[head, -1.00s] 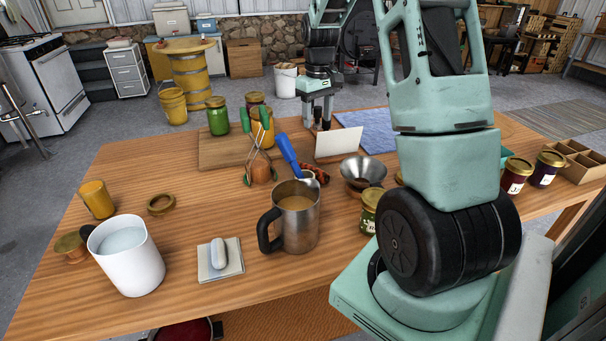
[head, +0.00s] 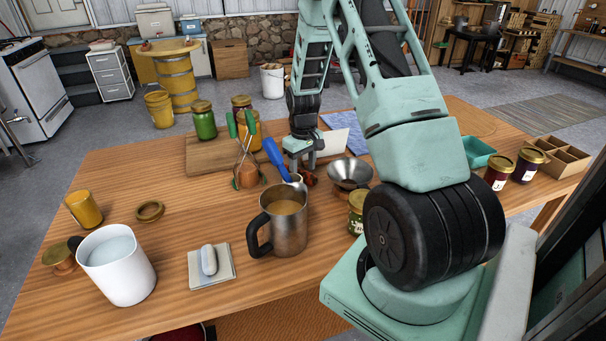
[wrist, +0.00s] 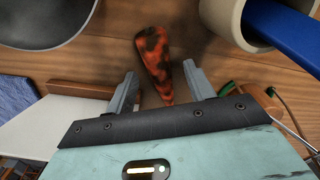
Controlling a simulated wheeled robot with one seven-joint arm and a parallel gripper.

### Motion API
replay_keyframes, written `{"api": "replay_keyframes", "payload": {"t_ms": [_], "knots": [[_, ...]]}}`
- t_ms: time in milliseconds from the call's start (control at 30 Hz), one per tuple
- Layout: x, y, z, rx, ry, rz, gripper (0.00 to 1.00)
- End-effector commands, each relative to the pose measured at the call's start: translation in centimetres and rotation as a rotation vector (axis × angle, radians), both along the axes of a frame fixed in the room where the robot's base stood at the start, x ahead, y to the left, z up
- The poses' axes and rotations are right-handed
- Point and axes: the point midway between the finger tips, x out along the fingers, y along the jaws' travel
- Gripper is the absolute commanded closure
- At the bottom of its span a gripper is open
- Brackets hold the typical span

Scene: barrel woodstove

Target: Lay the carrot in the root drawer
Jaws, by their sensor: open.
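The carrot, mottled orange and dark, lies on the wooden table (head: 180,235). The carrot shows in the wrist view (wrist: 153,55), with its narrow end pointing toward my gripper. My gripper (wrist: 161,88) is open, with one finger on each side of the carrot's narrow end. In the head view my gripper (head: 301,167) is low over the table, behind the steel mug, and mostly hides the carrot (head: 309,180). I cannot pick out the root drawer for certain in either view.
A steel mug (head: 288,228), a metal funnel (head: 349,173) and a blue-handled tool (head: 275,156) stand close around my gripper. A white card (head: 335,145) stands behind it. A white jug (head: 120,272) is at the front left. The left part of the table has bare room.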

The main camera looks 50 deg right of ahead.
Motion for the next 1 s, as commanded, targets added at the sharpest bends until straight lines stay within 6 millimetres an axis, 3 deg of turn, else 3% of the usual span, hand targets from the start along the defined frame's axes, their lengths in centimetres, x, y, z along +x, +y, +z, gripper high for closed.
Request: {"api": "replay_keyframes", "payload": {"t_ms": [133,367,400,567,667,867,1000], "knots": [[0.0,-0.1,-1.5,-0.001,0.0,0.0,0.47],[0.1,-0.1,-1.7,-0.001,-0.002,0.0,0.47],[0.1,-0.1,-1.7,-0.001,-0.002,0.0,0.49],[0.0,-0.1,-1.7,-0.001,-0.002,0.0,0.94],[0.1,-0.1,-1.7,-0.001,-0.002,0.0,0.99],[0.1,-0.1,-1.6,-0.002,-0.002,0.0,0.99],[0.1,-0.1,-0.2,-0.004,-0.004,0.0,0.99]]}}
